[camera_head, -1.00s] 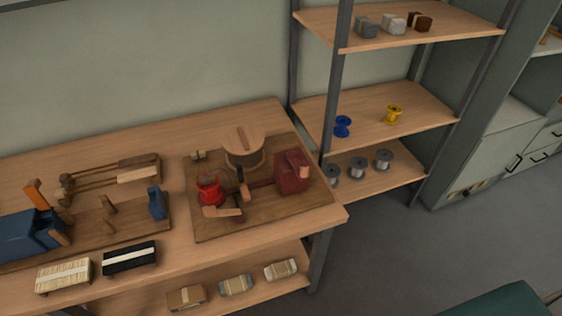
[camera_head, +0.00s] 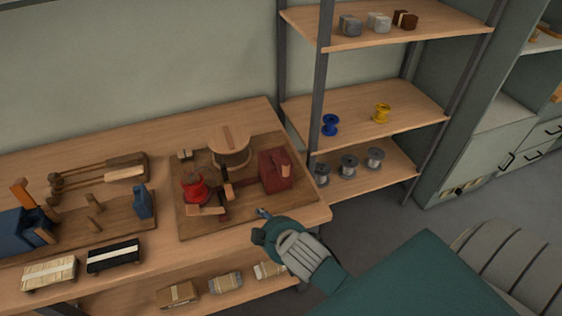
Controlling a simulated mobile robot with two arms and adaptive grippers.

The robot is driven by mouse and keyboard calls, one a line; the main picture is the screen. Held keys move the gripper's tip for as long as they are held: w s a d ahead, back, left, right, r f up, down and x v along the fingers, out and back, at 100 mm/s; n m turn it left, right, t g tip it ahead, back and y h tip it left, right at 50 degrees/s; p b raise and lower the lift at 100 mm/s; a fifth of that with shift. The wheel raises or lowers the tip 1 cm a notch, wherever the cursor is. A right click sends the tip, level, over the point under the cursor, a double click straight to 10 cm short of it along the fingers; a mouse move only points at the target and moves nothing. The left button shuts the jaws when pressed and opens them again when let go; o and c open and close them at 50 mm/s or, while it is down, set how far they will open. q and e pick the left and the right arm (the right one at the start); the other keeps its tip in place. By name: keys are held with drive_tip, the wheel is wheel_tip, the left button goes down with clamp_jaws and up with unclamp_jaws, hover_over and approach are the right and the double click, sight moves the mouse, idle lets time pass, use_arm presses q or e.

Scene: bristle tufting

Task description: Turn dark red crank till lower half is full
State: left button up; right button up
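A tufting fixture on a wooden board (camera_head: 238,217) sits at the right end of the bench. Its dark red block (camera_head: 275,171) stands at the right, with a dark red bar (camera_head: 245,183) running left from it; which part is the crank handle is too small to tell. A bright red spool (camera_head: 195,189) sits at the left, and a round wooden drum (camera_head: 229,143) stands behind. My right gripper (camera_head: 263,213) is over the bench's front edge, in front of the dark red block and apart from it. Its finger opening is unclear. My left gripper is out of view.
A blue tool (camera_head: 20,232) and a wooden board with pegs fill the bench's left. Two brushes (camera_head: 113,255) lie at the front edge. A shelf rack (camera_head: 365,113) with spools stands close behind the bench's right end. Wrapped bundles (camera_head: 225,283) lie on the lower shelf.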

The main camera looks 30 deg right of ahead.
drive_tip(key=w+a+r+n+t+y, duration=0.25)
drive_tip(key=w+r, duration=0.25)
drive_tip(key=r, duration=0.3)
drive_tip(key=w+a+r+n+t+y, duration=0.1)
drive_tip(key=w+a+r+n+t, duration=0.3)
drive_tip(key=r, duration=0.5)
drive_tip(key=w+a+r+n+t+y, duration=0.2)
drive_tip(key=w+r+n, duration=0.25)
drive_tip(key=r, duration=0.35)
drive_tip(key=s+a+r+n+g+y, duration=0.4)
drive_tip(key=a+r+n+g+y, duration=0.3)
drive_tip(key=a+r+n+y, duration=0.85)
drive_tip(key=n+g+h, duration=1.1)
drive_tip(key=n+h, duration=0.6)
drive_tip(key=h, duration=0.3)
hover_over(285, 162)
wheel_tip(285, 162, down, 16)
wheel_tip(285, 162, down, 10)
drive_tip(key=p, duration=0.3)
drive_tip(key=shift+r, duration=0.25)
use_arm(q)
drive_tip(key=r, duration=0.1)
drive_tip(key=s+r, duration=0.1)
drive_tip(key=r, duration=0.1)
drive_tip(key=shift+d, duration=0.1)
use_arm(e)
drive_tip(key=shift+w+f, duration=0.1)
drive_tip(key=shift+f, duration=0.3)
